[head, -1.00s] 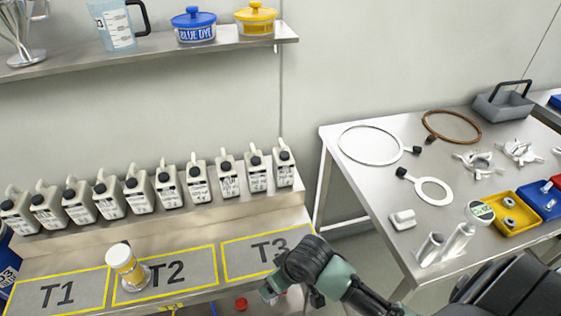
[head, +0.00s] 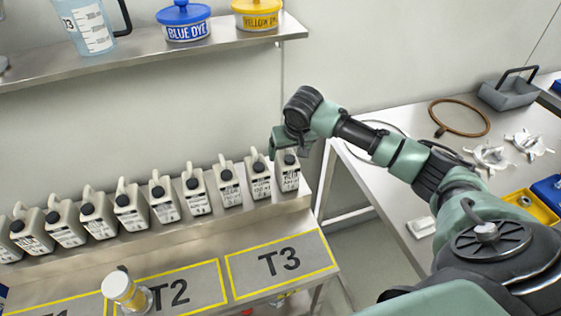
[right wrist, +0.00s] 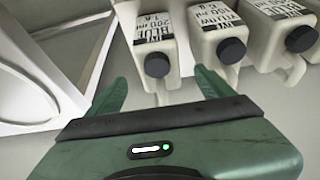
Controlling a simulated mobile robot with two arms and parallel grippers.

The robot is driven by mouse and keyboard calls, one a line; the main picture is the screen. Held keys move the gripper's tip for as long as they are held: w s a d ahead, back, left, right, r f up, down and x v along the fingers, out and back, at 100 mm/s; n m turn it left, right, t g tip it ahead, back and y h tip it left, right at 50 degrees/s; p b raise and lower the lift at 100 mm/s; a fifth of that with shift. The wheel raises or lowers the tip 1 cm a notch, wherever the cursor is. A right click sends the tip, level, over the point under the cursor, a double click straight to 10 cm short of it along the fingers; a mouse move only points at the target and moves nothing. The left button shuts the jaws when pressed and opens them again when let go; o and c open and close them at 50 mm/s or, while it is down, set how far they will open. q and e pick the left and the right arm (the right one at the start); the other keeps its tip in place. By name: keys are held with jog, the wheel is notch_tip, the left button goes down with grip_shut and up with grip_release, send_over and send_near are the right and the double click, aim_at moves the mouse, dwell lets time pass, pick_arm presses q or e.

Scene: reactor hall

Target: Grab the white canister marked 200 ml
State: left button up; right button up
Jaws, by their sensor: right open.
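White canisters with black caps stand in a row on the raised shelf of the left bench. The rightmost canister (head: 288,178) has a label that reads blue and 200 ml in the right wrist view (right wrist: 154,35). My right gripper (head: 290,148) is at the top of this canister in the head view and partly hides it. In the right wrist view my open fingers (right wrist: 159,78) point toward it, one on each side of its black cap, with nothing held. My left gripper is not in view.
A neighbouring canister (head: 259,182) stands close on the left. The T3 area (head: 280,265) is clear. A wall shelf (head: 150,55) holds dye tubs above. A side table (head: 385,185) stands to the right.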

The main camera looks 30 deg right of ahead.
aim_at(289, 156)
jog(key=shift+w+x, duration=0.25)
jog(key=shift+x, duration=0.9)
jog(key=shift+s+d+f+p, duration=0.1)
jog(key=shift+s+f+p, duration=0.3)
jog(key=shift+f, duration=0.15)
jog(key=x, duration=0.4)
jog(key=shift+s+p, duration=0.1)
jog(key=shift+p, duration=0.25)
jog(key=shift+f, duration=0.3)
jog(key=shift+c, duration=0.6)
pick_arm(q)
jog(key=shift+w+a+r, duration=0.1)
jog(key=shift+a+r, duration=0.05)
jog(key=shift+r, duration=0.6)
pick_arm(e)
jog(key=shift+r, duration=0.1)
grip_shut()
